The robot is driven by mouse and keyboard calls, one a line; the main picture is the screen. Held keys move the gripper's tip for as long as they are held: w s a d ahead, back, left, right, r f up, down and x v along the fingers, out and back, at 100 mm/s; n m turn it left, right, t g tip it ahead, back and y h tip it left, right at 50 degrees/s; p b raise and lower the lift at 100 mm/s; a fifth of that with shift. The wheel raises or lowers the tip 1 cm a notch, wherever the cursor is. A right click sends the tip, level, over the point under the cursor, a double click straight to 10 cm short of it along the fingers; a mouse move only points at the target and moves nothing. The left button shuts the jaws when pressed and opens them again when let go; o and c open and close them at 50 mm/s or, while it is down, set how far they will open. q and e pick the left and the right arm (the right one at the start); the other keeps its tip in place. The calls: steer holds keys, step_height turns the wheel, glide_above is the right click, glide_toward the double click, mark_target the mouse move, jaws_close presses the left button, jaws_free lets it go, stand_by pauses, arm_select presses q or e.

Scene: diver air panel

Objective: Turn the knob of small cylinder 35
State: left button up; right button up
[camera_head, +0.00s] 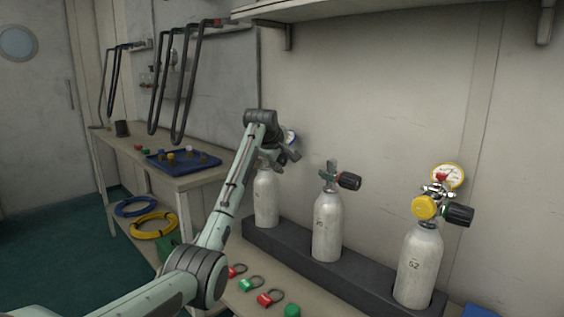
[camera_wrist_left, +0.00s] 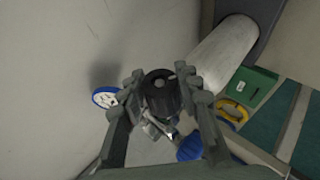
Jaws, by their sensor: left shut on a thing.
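Three small white cylinders stand in a dark rack (camera_head: 290,252): a left one (camera_head: 266,200), a middle one (camera_head: 328,228) and a right one (camera_head: 417,268) marked 62. The numbers on the left and middle ones are too small to read surely. My left gripper (camera_head: 288,152) is at the valve on top of the left cylinder. In the left wrist view its fingers (camera_wrist_left: 165,93) are shut on a black knob (camera_wrist_left: 160,94), one on each side. The left cylinder's body (camera_wrist_left: 222,55) and a blue-rimmed gauge (camera_wrist_left: 105,97) show beyond. My right gripper is not in view.
Red and green ringed tags lie before the rack. A bench with a blue tray (camera_head: 183,161) stands behind left.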

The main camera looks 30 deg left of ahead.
arm_select(q)
steer(key=shift+g, duration=0.3)
steer(key=o, duration=1.2)
steer(key=shift+c, duration=0.2)
steer(key=v, duration=1.2)
steer(key=shift+f, duration=0.1)
